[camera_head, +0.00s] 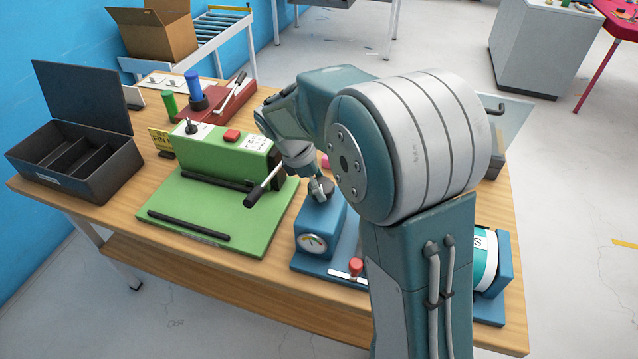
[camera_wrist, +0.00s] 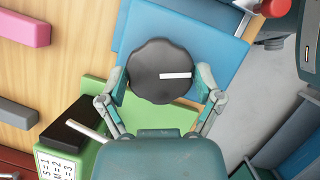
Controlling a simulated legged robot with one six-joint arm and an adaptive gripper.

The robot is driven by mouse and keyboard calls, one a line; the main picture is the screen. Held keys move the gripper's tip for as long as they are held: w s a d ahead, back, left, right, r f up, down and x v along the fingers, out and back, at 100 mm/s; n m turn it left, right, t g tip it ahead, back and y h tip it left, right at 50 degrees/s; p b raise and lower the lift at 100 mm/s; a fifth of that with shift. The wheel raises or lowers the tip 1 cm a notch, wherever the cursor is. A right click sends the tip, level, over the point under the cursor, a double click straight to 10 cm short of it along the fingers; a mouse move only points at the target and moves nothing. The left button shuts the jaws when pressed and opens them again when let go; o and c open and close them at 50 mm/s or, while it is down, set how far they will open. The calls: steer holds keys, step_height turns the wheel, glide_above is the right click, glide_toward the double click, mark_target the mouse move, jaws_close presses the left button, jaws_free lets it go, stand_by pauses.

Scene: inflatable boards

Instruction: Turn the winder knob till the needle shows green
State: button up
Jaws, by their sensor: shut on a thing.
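The winder is a blue box (camera_head: 327,221) on a blue base on the wooden table, with a round white gauge (camera_head: 312,243) on its front face. The needle is too small to read against the gauge's coloured marks. The dark knob (camera_head: 326,189) is on top of the box, partly hidden by my gripper in the head view. In the wrist view the scalloped black knob (camera_wrist: 150,62) has a white line pointing right. My gripper (camera_wrist: 161,82) has one finger on each side of the knob, shut on its rim. My gripper (camera_head: 318,181) comes down onto the knob from above.
Left of the winder is a green press (camera_head: 222,150) with a black lever (camera_head: 262,187) reaching close to my wrist. A red knob (camera_head: 355,266) stands at the front of the winder's base. An open black compartment box (camera_head: 75,157) sits at the table's left.

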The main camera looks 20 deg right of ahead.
steer(key=m+g, duration=0.1)
steer(key=m, duration=0.2)
steer(key=m+g+y, duration=0.1)
steer(key=m, duration=0.3)
steer(key=shift+w, duration=0.2)
steer(key=m+y, duration=0.1)
steer(key=m, duration=0.2)
steer(key=m+g+y, duration=0.1)
steer(key=m, duration=0.1)
steer(key=shift+d+m, duration=0.1)
steer(key=shift+m, duration=0.3)
steer(key=o, duration=0.9)
steer(key=v, duration=1.2)
steer(key=shift+w+d, duration=0.15)
steer(key=shift+w, duration=0.1)
steer(key=shift+f, duration=0.1)
